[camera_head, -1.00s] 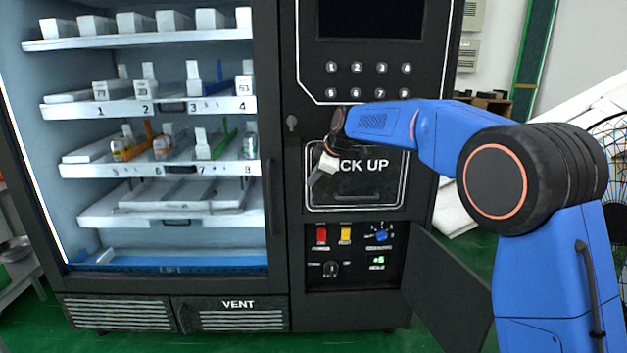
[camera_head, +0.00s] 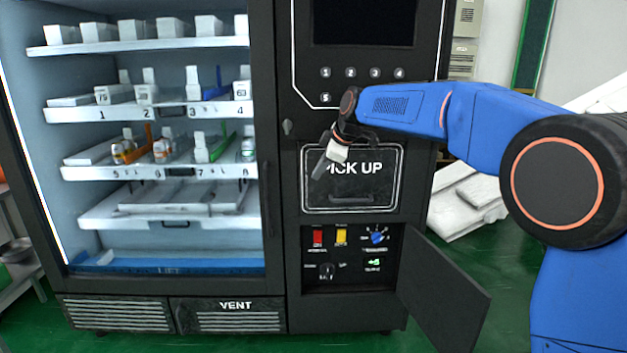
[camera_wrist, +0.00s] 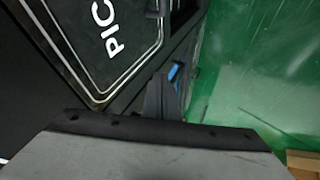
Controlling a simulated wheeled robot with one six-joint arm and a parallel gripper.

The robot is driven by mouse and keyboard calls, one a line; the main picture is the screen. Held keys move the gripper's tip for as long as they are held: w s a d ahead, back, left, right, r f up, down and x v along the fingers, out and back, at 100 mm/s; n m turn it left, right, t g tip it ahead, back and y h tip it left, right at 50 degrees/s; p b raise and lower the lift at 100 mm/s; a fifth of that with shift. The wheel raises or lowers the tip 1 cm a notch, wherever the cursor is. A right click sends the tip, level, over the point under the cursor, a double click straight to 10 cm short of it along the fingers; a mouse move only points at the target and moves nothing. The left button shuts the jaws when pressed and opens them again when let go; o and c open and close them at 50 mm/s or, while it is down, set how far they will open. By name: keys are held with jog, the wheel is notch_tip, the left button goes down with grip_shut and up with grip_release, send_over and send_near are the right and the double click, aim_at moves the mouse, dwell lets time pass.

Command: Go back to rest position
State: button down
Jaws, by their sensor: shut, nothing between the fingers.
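My gripper (camera_head: 320,166) hangs at the end of my blue arm, in front of the upper left part of the pick-up door (camera_head: 352,182) of the vending machine. It is shut and holds nothing. The door is closed and marked PICK UP; part of it also shows in the wrist view (camera_wrist: 112,28). In the wrist view the dark jaw tips (camera_wrist: 163,98) point down past the machine front over the green floor. Whether the gripper touches the door cannot be told.
Below the pick-up door is an open control compartment with a red switch (camera_head: 318,237) and a yellow switch (camera_head: 341,236). Its dark panel (camera_head: 445,290) swings out to the right. A glass-fronted cabinet with shelves of boxes (camera_head: 176,147) stands left. Green floor (camera_head: 385,343) is clear in front.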

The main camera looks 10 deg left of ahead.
jog(key=s+d+m+h, duration=0.1)
jog(key=s+d+m, duration=0.2)
jog(key=s+d, duration=0.6)
jog(key=s+d+m+t+h, duration=0.1)
jog(key=s+d+m, duration=0.3)
jog(key=d, duration=0.8)
jog(key=s+d+m+h, duration=0.1)
jog(key=s+d+m, duration=0.2)
jog(key=s+d, duration=0.6)
jog(key=s+d+f+m+h, duration=0.1)
jog(key=s+d+f+m, duration=0.2)
jog(key=s+d+f, duration=0.2)
jog(key=s+d+f+m+h, duration=0.1)
jog(key=s+d+f+m, duration=0.2)
jog(key=s, duration=0.9)
jog(key=s+d+f+m+h, duration=0.1)
jog(key=s+d+f+m, duration=0.3)
jog(key=s+d+f, duration=0.4)
jog(key=d, duration=0.2)
jog(key=shift+s+d+f, duration=0.2)
jog(key=shift+d+f, duration=0.05)
jog(key=shift+d, duration=0.1)
